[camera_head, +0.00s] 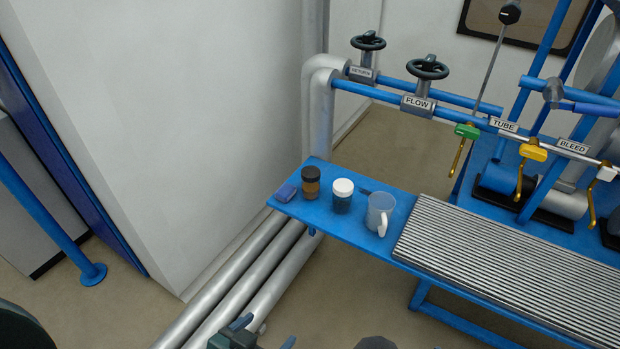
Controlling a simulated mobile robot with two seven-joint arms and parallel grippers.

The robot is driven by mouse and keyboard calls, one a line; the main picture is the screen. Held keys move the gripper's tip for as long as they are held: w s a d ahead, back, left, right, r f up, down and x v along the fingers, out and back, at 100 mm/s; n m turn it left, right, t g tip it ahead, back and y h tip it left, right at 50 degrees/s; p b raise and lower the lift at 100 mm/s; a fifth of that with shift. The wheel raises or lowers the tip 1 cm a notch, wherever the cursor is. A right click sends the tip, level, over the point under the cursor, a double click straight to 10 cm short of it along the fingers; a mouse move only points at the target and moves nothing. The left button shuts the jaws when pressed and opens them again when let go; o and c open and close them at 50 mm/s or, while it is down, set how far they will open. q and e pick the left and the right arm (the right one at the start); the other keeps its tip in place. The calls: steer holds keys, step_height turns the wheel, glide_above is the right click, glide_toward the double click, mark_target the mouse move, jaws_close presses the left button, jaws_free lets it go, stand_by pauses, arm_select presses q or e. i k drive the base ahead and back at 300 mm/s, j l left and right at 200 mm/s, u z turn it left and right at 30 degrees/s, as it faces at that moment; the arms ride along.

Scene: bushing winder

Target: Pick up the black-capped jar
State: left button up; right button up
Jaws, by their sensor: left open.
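The black-capped jar (311,184) stands upright on the left end of the blue bench (339,228). Its body is brown with a dark band, under a black cap. My left gripper (265,344) shows at the bottom edge of the view, partly cut off. Its fingers are apart and I see nothing between them. It is well below the bench in the picture and apart from the jar. A dark rounded shape (376,343) also shows at the bottom edge; I cannot tell what it is. My right gripper is not clearly in view.
A white-capped jar (342,197) stands just right of the black-capped jar, then a grey mug (379,213). A ribbed grey mat (500,262) covers the bench's right part. Pipes (255,268) run beneath; valves stand behind.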

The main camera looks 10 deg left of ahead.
mark_target(311, 191)
steer(key=i+j, duration=0.1)
steer(key=i, duration=1.1)
